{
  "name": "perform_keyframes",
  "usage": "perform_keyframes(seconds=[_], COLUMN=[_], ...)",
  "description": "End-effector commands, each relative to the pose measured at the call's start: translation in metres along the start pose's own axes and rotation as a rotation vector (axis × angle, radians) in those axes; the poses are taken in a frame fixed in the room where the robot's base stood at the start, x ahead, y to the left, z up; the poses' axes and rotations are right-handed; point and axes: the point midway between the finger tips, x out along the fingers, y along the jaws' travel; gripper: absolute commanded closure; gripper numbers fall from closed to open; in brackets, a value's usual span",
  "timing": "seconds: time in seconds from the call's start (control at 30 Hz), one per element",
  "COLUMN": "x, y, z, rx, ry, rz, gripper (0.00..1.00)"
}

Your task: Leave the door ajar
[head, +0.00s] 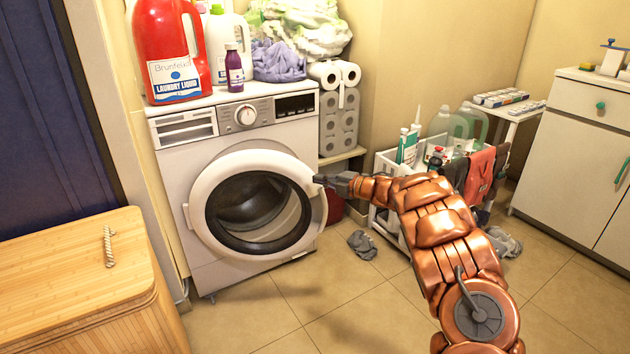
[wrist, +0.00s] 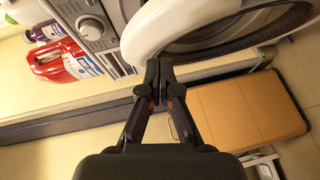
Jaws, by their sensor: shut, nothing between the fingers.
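The washer (head: 185,160) is white and stands against the back wall. Its round door (head: 250,205), with a white rim and dark glass, is hinged on the left. The door's right edge reaches past the washer's right side, so it looks slightly open; the exact gap is hard to tell. My gripper (head: 322,180) is shut and empty at the upper right edge of the door. In the wrist view, the shut fingertips (wrist: 157,78) are close to the white door rim (wrist: 165,32); whether they touch it is unclear.
A white crate (head: 385,205) with bottles stands right of the washer. Grey cloths (head: 362,244) lie on the floor. A wooden hamper (head: 75,270) stands front left. Detergent bottles (head: 170,50) and laundry (head: 285,45) sit on the washer. The floor before the washer is clear.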

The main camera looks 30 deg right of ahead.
Motion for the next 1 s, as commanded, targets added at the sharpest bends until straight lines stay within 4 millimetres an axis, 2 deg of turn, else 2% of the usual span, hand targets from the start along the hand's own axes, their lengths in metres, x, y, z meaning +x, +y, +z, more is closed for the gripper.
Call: perform_keyframes(seconds=[0.03, 0.2, 0.43, 0.6, 0.83, 0.93, 1.0], x=[-0.012, -0.041, -0.072, -0.081, -0.083, -0.081, -0.08], y=[0.005, 0.006, 0.006, 0.006, 0.01, 0.029, 0.05], z=[0.004, 0.01, 0.019, 0.021, 0.023, 0.029, 0.036], rx=[0.003, 0.002, 0.001, 0.0, 0.0, 0.002, 0.007], ry=[-0.006, 0.0, 0.0, 0.001, -0.01, -0.062, -0.13], rz=[0.002, 0.003, 0.0, 0.002, -0.001, -0.012, -0.022], gripper=[1.0, 1.0, 1.0, 1.0, 1.0, 1.0, 1.0])
